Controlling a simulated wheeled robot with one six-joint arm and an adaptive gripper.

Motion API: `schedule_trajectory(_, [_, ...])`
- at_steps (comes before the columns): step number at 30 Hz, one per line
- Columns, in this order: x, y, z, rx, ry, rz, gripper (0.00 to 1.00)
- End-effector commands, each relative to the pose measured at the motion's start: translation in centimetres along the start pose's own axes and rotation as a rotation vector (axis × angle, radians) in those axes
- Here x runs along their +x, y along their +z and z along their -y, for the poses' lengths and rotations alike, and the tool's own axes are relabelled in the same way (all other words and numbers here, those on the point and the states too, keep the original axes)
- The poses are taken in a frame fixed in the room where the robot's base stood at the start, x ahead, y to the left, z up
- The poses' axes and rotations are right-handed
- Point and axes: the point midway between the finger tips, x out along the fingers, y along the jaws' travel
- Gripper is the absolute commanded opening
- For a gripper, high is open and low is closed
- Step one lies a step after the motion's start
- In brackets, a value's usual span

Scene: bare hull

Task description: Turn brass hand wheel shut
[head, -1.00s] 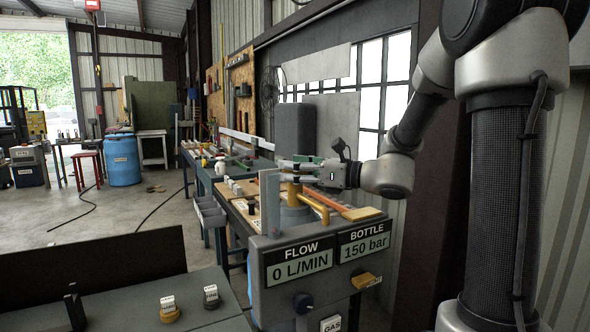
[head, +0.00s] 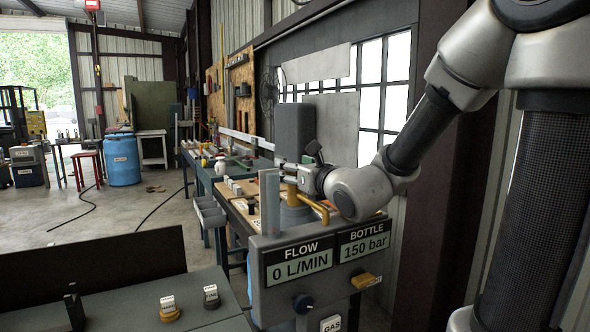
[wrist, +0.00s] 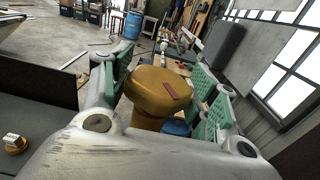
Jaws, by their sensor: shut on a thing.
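The brass hand wheel (wrist: 158,88) is in the middle of the wrist view, with a small reddish mark on its top. My gripper (wrist: 160,95) is shut on it, with a green finger pad on each side. In the head view my gripper (head: 287,172) is at the top of the grey bottle (head: 293,214), above its brass neck (head: 292,193). The wheel is largely hidden there by the fingers. The flow display (head: 300,267) reads 0 L/MIN and the bottle display (head: 364,246) reads 150 bar.
A grey upright plate (head: 269,203) stands just left of the bottle. A brass-coloured pipe (head: 318,208) runs at its right. A workbench (head: 205,178) with tools extends back; open floor (head: 130,205) lies left.

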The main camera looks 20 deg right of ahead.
Motion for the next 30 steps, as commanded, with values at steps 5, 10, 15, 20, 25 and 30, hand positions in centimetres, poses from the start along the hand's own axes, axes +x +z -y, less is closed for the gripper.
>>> schedule_trajectory(5, [0.02,0.1,0.01,-0.001,-0.011,0.003,0.35])
schedule_trajectory(10, [0.03,0.13,0.02,-0.001,-0.011,0.003,0.35])
schedule_trajectory(15, [0.04,0.15,0.03,-0.001,-0.011,0.004,0.68])
schedule_trajectory(20, [0.04,0.11,0.02,-0.001,-0.01,0.003,0.81])
schedule_trajectory(25, [0.03,0.08,0.01,0.0,-0.01,0.002,0.81])
schedule_trajectory(30, [0.04,0.81,-0.01,-0.001,-0.009,0.006,0.81])
